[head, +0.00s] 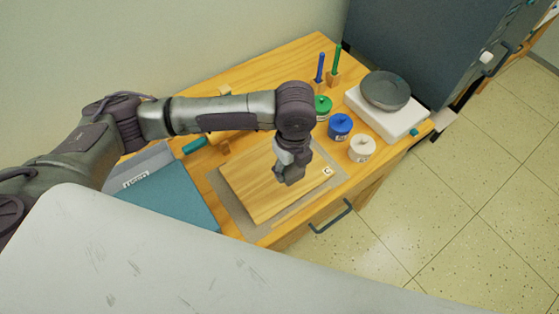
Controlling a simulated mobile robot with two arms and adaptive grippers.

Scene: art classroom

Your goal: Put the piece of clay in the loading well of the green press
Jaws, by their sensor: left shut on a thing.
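My left gripper (288,172) hangs fingers down over a wooden board (254,205). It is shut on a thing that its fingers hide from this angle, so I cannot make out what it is. I cannot pick out a piece of clay anywhere in the head view. I also cannot identify a green press or its loading well here. My right gripper is not in view.
The wooden table (281,62) holds green (323,103), blue (340,124) and white (362,149) jars. A white scale (372,117) with a grey dish (386,90) stands at right. A teal-handled tool (195,145) and a teal bin (184,207) are at left.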

